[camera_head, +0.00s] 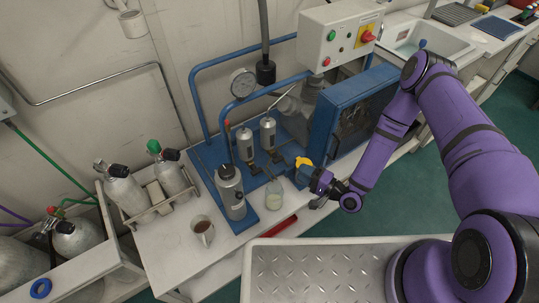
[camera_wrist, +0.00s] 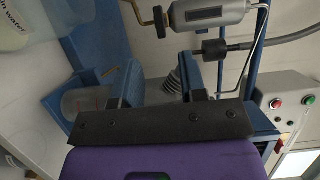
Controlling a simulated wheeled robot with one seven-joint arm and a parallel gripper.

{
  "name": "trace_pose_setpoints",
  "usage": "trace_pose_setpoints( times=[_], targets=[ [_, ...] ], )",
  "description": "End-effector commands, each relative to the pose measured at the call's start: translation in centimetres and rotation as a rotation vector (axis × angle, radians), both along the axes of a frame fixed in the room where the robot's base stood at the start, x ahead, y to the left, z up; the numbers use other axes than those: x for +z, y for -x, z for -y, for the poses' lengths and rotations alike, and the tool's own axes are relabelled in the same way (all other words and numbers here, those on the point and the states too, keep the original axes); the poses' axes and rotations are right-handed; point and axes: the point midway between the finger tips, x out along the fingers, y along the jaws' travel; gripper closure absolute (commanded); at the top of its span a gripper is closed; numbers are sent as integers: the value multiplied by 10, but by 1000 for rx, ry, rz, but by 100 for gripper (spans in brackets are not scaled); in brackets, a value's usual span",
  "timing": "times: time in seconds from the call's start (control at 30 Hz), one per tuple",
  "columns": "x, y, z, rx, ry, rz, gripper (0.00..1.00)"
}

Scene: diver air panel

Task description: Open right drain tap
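Two grey filter canisters stand side by side on the blue compressor frame in the head view, the left one (camera_head: 245,145) and the right one (camera_head: 268,132). Their drain taps are small and dark beneath them; I cannot tell the right tap's handle position. In the wrist view a labelled grey canister (camera_wrist: 205,18) shows with a brass fitting and dark-handled tap (camera_wrist: 153,20) at its end; which canister it is I cannot tell. My gripper (camera_head: 306,166) is right of the canisters. In the wrist view its two fingers (camera_wrist: 167,80) are apart, with nothing visible between them.
A clear jar (camera_head: 273,194) stands below the canisters. A mug (camera_head: 202,231) is on the bench. A blue guard (camera_head: 350,112) stands behind my gripper, below a control box (camera_head: 340,37). A pressure gauge (camera_head: 243,83) and blue pipes rise above the canisters.

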Motion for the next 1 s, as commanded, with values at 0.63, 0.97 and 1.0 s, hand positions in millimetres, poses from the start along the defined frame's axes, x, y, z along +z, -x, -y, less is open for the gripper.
trace_pose_setpoints(
  times=[0.63, 0.97, 1.0],
  targets=[
    [0, -52, -79, 2, 3, 3, 61],
    [0, -59, -88, 1, 2, 1, 61],
    [0, -59, -88, 1, 2, 1, 61]
  ],
)
